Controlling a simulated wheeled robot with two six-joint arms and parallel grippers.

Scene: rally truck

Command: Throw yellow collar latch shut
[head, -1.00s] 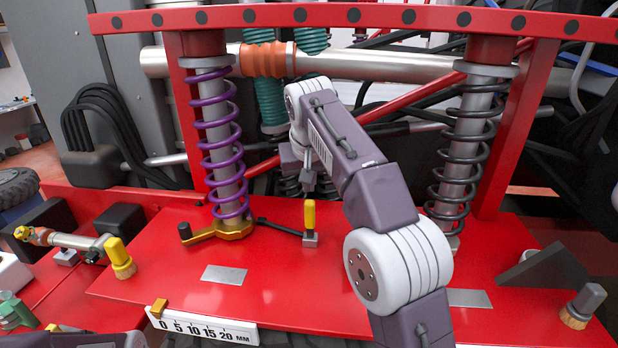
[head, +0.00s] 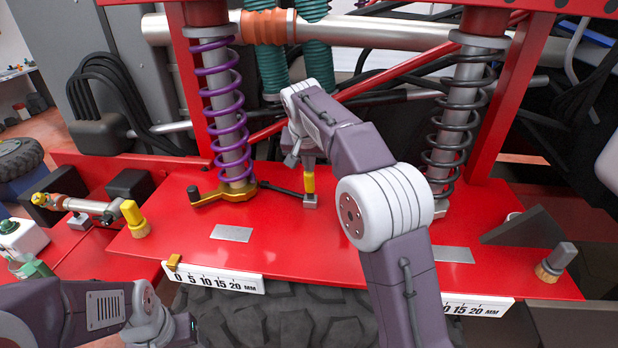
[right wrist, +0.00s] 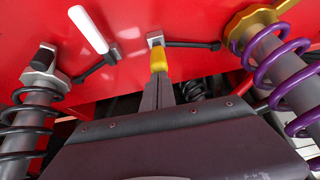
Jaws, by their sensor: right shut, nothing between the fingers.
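The yellow latch handle (head: 309,184) stands upright on a small grey block on the red plate. It also shows in the right wrist view (right wrist: 158,61). A black rod runs from the block towards the gold collar (head: 222,196) around the foot of the purple spring. My right gripper (head: 308,164) is shut and empty, with its fingertips at the top of the yellow handle; I cannot tell whether they touch. In the right wrist view, the shut fingers (right wrist: 158,86) line up with the handle. My left arm shows at the lower left; its fingertips are out of sight.
The purple spring (head: 222,105) stands left of my right gripper, the black spring (head: 452,130) right. A white-handled lever (right wrist: 88,30) shows in the right wrist view. The plate's front middle is clear.

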